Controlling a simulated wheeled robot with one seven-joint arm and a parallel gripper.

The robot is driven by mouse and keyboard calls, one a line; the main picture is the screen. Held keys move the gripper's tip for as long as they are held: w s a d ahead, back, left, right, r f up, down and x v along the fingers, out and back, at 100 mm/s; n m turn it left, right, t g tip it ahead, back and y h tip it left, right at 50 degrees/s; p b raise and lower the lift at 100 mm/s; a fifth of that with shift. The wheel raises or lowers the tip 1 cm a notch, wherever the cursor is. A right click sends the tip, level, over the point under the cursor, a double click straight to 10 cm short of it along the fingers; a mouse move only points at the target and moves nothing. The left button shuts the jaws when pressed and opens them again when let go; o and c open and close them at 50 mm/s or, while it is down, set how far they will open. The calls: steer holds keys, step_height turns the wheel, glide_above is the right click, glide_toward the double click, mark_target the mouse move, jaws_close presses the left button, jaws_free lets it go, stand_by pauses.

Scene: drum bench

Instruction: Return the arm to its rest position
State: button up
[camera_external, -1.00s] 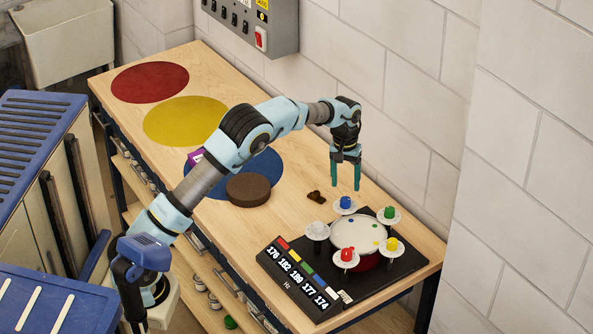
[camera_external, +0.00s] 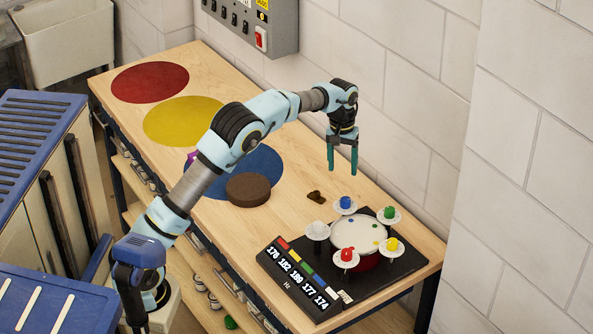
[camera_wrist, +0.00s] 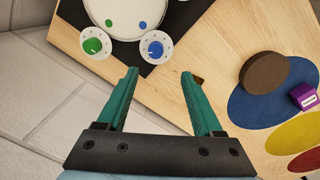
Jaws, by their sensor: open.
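The blue jig knob (camera_external: 346,202) stands on a white dial at the back left corner of the black jig board (camera_external: 394,269). In the wrist view the blue knob (camera_wrist: 156,49) is ahead of the fingertips, with a pale pointer mark on it; the number it points to is too small to read. My gripper (camera_external: 342,171) is open and empty, fingers pointing down, above and slightly left of the blue knob and apart from it. It also shows in the wrist view (camera_wrist: 160,75), its teal fingers spread.
Green (camera_external: 389,212), yellow (camera_external: 391,244), red (camera_external: 347,254) and white (camera_external: 317,230) knobs surround the drum (camera_external: 353,235). A display (camera_external: 299,280) shows several numbers. A brown disc (camera_external: 247,189) lies on a blue circle. The wall is close behind.

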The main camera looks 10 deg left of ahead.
steer(key=s+a+f+n, duration=0.1)
steer(key=a, duration=1)
steer(key=s+a+f, duration=0.2)
steer(key=a, duration=0.9)
steer(key=s+a+f, duration=0.2)
steer(key=s+a, duration=0.6)
steer(key=s, duration=0.1)
steer(key=s+a+f+t, duration=0.1)
steer(key=s+a+f, duration=0.2)
steer(key=s+a, duration=0.5)
steer(key=shift+s+a+t, duration=0.3)
steer(key=shift+s+a, duration=0.1)
steer(key=shift+s, duration=0.1)
